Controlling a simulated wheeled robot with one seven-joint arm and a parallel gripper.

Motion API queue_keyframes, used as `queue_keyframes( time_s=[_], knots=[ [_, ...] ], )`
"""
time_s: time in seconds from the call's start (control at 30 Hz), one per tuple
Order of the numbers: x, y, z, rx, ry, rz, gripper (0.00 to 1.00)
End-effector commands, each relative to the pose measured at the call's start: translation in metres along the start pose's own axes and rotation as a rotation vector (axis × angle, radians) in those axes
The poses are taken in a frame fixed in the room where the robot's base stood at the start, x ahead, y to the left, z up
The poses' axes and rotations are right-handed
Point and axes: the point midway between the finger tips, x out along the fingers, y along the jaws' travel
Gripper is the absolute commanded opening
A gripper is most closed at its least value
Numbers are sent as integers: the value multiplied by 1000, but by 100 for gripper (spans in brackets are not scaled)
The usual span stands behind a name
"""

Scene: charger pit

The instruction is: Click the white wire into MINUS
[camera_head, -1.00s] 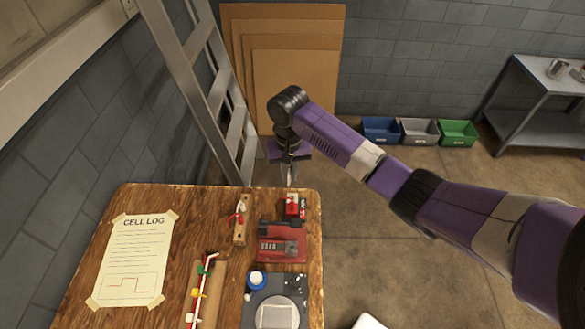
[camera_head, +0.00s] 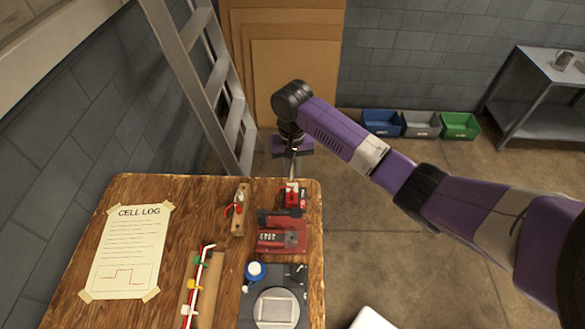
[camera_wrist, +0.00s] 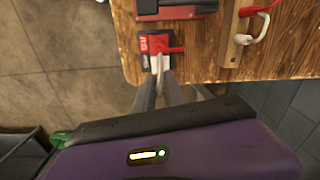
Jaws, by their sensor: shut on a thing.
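My gripper (camera_wrist: 160,80) is shut on a small white piece (camera_wrist: 160,63), which looks like the end of the white wire; the fingers hide most of it. In the head view my gripper (camera_head: 292,176) points down at the table's far right corner, over a small red and black block (camera_head: 295,198). In the wrist view this block (camera_wrist: 152,46) lies just beyond the fingertips, with a red piece across it. The white piece overlaps the block's near edge; I cannot tell whether it is seated. Any MINUS marking is too small to read.
A red device (camera_head: 282,236) stands beside the block, and a wooden strip (camera_head: 238,222) with red and white parts lies to its left.

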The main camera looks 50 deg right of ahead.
Motion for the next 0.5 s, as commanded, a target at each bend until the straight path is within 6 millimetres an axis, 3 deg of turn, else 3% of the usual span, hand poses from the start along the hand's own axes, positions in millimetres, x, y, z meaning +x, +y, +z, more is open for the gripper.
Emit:
queue_keyframes(
  time_s=[0.5],
  knots=[
    [27,0,0,-1,1,0,0]
  ],
)
